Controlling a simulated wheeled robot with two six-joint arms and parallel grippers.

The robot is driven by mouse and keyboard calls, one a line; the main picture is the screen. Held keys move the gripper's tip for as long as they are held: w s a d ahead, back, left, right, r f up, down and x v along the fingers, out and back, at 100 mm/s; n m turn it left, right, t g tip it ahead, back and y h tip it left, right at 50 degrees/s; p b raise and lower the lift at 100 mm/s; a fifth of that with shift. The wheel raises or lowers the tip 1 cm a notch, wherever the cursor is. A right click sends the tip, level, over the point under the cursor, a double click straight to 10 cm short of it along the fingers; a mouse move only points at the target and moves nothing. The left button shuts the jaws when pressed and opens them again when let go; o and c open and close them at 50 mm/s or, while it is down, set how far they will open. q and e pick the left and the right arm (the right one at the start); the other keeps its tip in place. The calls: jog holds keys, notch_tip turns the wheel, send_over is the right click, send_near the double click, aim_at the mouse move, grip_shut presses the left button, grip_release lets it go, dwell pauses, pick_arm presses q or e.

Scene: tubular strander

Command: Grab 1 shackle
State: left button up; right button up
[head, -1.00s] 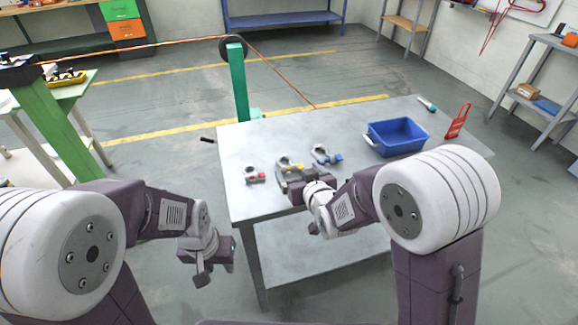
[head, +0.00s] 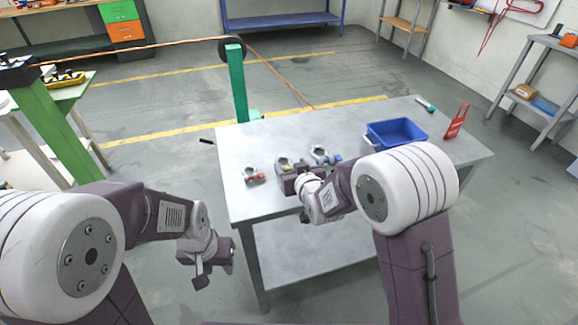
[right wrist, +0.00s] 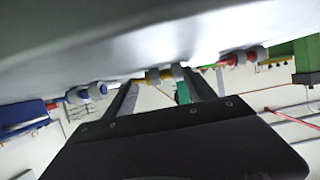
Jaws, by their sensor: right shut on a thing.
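Three shackles with coloured pins are in a row at the near left of the grey table (head: 370,187). The red-pin shackle (head: 253,175) is on the left, the yellow-pin shackle (head: 283,163) in the middle, the blue-pin shackle (head: 324,156) on the right. My right gripper (head: 289,176) is low over the table, shut on the yellow-pin shackle and partly hiding it. In the right wrist view the yellow pin (right wrist: 158,76) lies between its fingers, with red and blue pins to either side. My left gripper (head: 213,268) hangs off the table's left side; its jaw opening is unclear.
A green post (head: 238,85) rises behind the table. A dark handle (head: 206,140) shows at the left edge.

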aim_at(292, 167)
notch_tip(292, 167, up, 5)
jog(key=shift+f+p, duration=0.1)
jog(key=shift+p, duration=0.6)
jog(key=w+d+r+p, duration=0.3)
jog(key=w+d+r, duration=0.3)
jog(key=w, duration=0.3)
jog(key=shift+d, duration=0.85)
